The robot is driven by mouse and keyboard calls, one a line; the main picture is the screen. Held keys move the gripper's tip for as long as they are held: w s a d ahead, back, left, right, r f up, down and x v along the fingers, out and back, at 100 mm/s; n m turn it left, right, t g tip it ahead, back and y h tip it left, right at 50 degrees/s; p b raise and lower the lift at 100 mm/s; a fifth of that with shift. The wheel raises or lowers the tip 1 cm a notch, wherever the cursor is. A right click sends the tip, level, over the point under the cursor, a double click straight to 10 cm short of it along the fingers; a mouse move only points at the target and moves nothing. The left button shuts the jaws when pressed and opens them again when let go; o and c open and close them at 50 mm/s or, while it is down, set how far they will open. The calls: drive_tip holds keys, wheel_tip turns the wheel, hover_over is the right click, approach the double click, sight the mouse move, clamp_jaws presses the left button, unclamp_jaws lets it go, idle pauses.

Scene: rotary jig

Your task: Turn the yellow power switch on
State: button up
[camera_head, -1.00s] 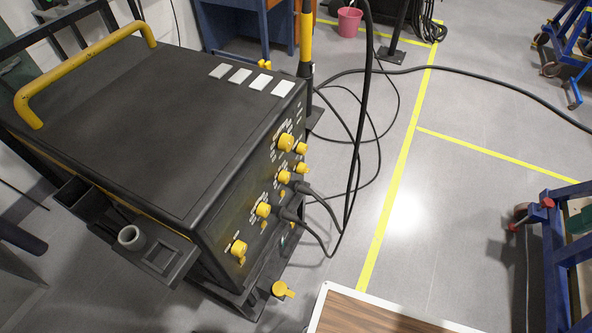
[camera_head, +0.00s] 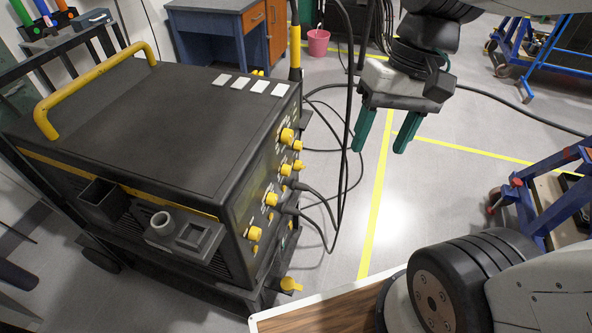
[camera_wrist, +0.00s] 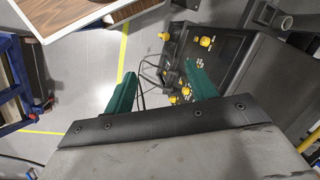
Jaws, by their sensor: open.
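A black machine (camera_head: 150,130) on a wheeled cart stands at the left in the head view. Several yellow knobs, such as one at the top (camera_head: 287,135) and one near the lower front corner (camera_head: 254,233), sit on its panel. I cannot tell which is the power switch. Another yellow knob-like part (camera_head: 290,284) sits low by the cart. My gripper (camera_head: 380,150), with green fingers, is open and empty, pointing down to the right of the panel and apart from it. The wrist view shows the panel (camera_wrist: 222,48) and yellow knobs (camera_wrist: 206,42) beyond the fingers.
Black cables (camera_head: 340,130) run from the panel and hang between it and my gripper. A wood-topped table (camera_head: 320,315) is at the front. A blue frame (camera_head: 550,205) stands right, a blue desk (camera_head: 215,40) and pink bucket (camera_head: 318,42) at the back. Floor near the yellow line is clear.

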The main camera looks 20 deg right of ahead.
drive_tip(key=w+a+f+m+y, duration=0.1)
drive_tip(key=w+f+m+y, duration=0.45)
drive_tip(key=w+f, duration=0.4)
drive_tip(key=w+a+f+m+y, duration=0.1)
drive_tip(key=w+f+m+y, duration=0.45)
drive_tip(key=w, duration=0.65)
drive_tip(key=w+d+f+m+t+y, duration=0.2)
drive_tip(key=w+f+m+t, duration=0.1)
drive_tip(key=f, duration=0.4)
drive_tip(key=w+d+f+m+t+y, duration=0.1)
drive_tip(key=w+d+f+m+t, duration=0.2)
drive_tip(key=f, duration=0.4)
drive_tip(key=m+t+h, duration=0.2)
drive_tip(key=m+t, duration=0.4)
drive_tip(key=m, duration=0.1)
approach(300, 166)
drive_tip(key=x, duration=0.2)
drive_tip(key=f+x, duration=0.1)
drive_tip(key=x, duration=0.5)
drive_tip(key=shift+w+d+f, duration=0.1)
drive_tip(key=shift+w+f, duration=0.15)
drive_tip(key=shift+w, duration=0.3)
drive_tip(key=c, duration=1)
